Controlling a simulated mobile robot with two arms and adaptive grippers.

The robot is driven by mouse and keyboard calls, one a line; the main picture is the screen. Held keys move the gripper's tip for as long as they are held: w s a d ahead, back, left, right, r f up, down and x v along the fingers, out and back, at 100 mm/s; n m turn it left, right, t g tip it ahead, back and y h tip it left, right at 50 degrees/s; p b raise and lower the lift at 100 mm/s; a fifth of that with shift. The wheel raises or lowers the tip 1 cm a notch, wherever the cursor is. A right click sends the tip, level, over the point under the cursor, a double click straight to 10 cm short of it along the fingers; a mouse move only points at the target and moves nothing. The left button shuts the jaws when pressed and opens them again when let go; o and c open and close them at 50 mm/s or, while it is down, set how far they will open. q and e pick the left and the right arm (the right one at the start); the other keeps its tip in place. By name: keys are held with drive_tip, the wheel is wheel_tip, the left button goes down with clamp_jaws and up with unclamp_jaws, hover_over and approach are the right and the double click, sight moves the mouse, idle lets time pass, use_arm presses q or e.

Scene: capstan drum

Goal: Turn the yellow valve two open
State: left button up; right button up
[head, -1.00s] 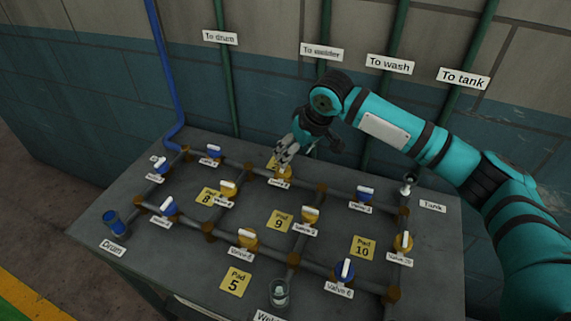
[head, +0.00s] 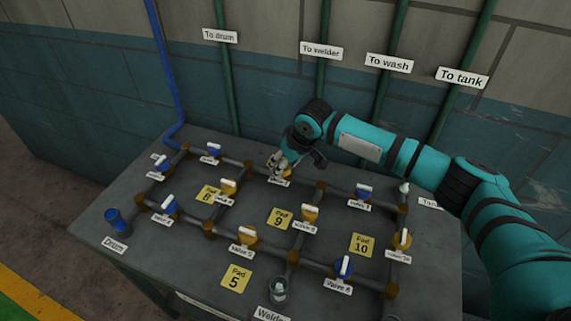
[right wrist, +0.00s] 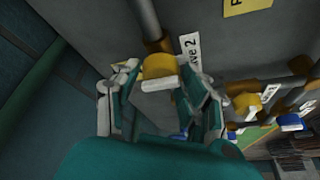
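The yellow valve two (head: 288,173) sits on the back pipe run of the grey table, mostly covered by my right gripper (head: 277,164) in the head view. In the right wrist view its yellow body (right wrist: 158,66) and pale handle lie between the two fingers of my right gripper (right wrist: 160,82). The fingers stand apart, one on each side of the valve. A firm grip does not show. The label ending in 2 (right wrist: 190,48) is beside the valve. My left gripper is out of view.
Other yellow valves, such as valve nine's neighbour (head: 310,213), and blue valves, such as one at the right (head: 363,191), stand along the pipes. The wall with green pipes (head: 322,95) is behind.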

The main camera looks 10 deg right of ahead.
drive_tip(key=c, duration=0.7)
